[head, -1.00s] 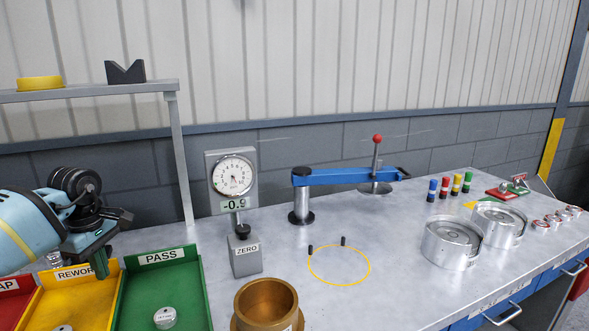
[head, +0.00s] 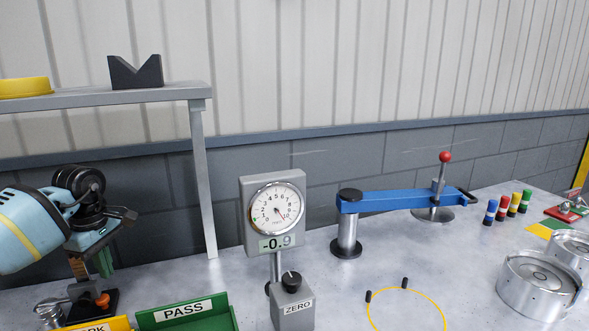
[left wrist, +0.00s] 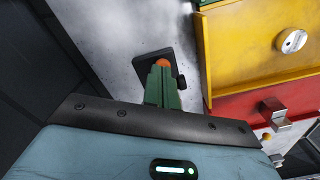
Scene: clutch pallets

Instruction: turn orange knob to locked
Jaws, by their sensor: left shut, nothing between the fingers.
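The orange knob (head: 102,300) sits low on a dark fixture (head: 92,312) at the lower left of the head view, behind the tray area. In the left wrist view the orange knob (left wrist: 163,63) shows just beyond my fingertips, partly hidden by them, on a dark base plate (left wrist: 148,57). My left gripper (head: 98,268) has green fingers pointing down, shut and empty, above the knob in the head view. Its shut fingers (left wrist: 161,78) also show in the left wrist view. I cannot tell whether they touch the knob. My right gripper is out of view.
A green PASS tray (head: 182,312) and a yellow tray (head: 98,326) lie in front. A dial gauge (head: 276,214) on its ZERO stand (head: 293,306) and a blue swing arm (head: 395,201) stand right. A shelf (head: 110,97) is behind.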

